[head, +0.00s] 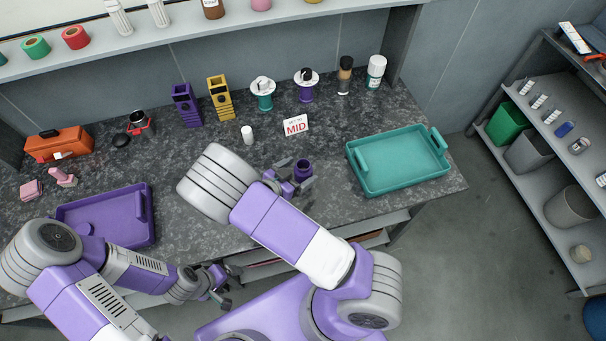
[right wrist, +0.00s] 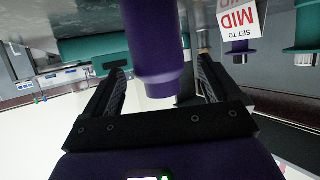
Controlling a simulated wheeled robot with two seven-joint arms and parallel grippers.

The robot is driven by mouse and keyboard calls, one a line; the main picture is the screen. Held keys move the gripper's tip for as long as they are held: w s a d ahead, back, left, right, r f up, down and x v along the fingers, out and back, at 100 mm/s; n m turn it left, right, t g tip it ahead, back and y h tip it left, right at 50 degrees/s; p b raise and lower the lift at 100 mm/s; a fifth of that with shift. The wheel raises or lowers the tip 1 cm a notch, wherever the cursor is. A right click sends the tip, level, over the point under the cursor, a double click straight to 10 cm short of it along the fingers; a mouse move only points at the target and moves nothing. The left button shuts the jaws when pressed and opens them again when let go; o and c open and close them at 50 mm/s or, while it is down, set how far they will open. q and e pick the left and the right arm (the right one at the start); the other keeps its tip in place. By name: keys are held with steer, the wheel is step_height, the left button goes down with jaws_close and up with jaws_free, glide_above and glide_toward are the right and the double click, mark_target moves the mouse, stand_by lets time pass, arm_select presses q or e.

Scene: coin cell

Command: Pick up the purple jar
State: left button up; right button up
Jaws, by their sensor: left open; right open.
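The purple jar (head: 303,170) stands on the dark speckled counter, right of the middle, with a dark top. My right gripper (head: 290,181) is open at the jar, its fingers on either side. In the right wrist view the jar (right wrist: 158,55) is between the two spread fingers of the gripper (right wrist: 160,82), with visible gaps at both sides. My right arm hides part of the counter beside it. My left gripper (head: 222,284) is open and empty, in front of the counter's front edge, far from the jar.
A teal tray (head: 385,190) lies right of the jar and a purple tray (head: 145,235) at the left. Holders and bottles line the back.

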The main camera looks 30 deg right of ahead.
steer(key=x, duration=0.2)
steer(key=shift+d+f, duration=0.15)
steer(key=shift+d, duration=0.1)
steer(key=c, duration=1.1)
steer(key=shift+c, duration=0.6)
steer(key=shift+w, duration=0.1)
